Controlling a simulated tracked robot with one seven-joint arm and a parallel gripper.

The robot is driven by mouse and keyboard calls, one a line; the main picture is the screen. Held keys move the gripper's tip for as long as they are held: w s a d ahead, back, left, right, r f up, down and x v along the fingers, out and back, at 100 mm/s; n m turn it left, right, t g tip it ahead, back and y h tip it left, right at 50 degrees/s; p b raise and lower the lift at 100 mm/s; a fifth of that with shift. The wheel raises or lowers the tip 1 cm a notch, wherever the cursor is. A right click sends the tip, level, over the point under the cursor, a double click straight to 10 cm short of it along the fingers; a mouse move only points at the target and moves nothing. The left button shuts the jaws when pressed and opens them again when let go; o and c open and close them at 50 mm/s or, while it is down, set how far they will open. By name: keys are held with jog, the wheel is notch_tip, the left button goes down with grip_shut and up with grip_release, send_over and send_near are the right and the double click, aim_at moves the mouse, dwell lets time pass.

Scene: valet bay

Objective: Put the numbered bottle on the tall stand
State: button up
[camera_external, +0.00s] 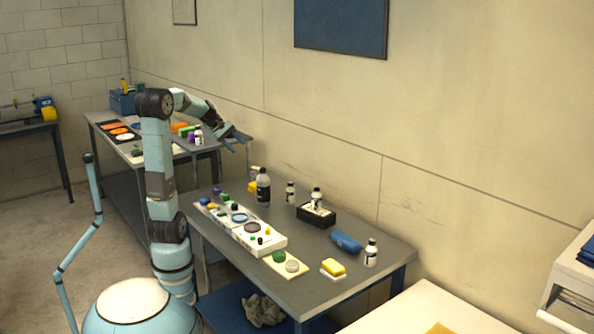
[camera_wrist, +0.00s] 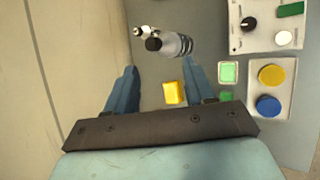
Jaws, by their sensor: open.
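My gripper (camera_external: 238,140) is raised above the back end of the near table, open and empty. In the wrist view its fingers (camera_wrist: 160,74) stand wide apart. Several white-labelled bottles stand on the near table: a large dark-capped one (camera_external: 263,187), a smaller one (camera_external: 290,193), one (camera_external: 316,198) in or on a black box (camera_external: 317,217), and one (camera_external: 371,253) near the right end. No number can be read on any. The large bottle (camera_wrist: 176,44) shows ahead of the fingers in the wrist view. I cannot tell which thing is the tall stand.
White panels with knobs and discs (camera_external: 251,236) line the table's front side. A yellow block (camera_wrist: 174,92) lies below the fingers' gap. A blue object (camera_external: 346,241) and a yellow sponge (camera_external: 333,267) lie towards the right end. The wall runs close behind the table.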

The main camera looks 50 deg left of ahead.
jog(key=s+d+f+m+y, duration=0.3)
jog(key=s+d+m+y, duration=0.2)
jog(key=s+d+m, duration=1.2)
jog(key=s, duration=0.3)
jog(key=shift+s+d+f+y, duration=0.15)
jog(key=shift+s+d+y, duration=0.15)
jog(key=shift+d, duration=0.1)
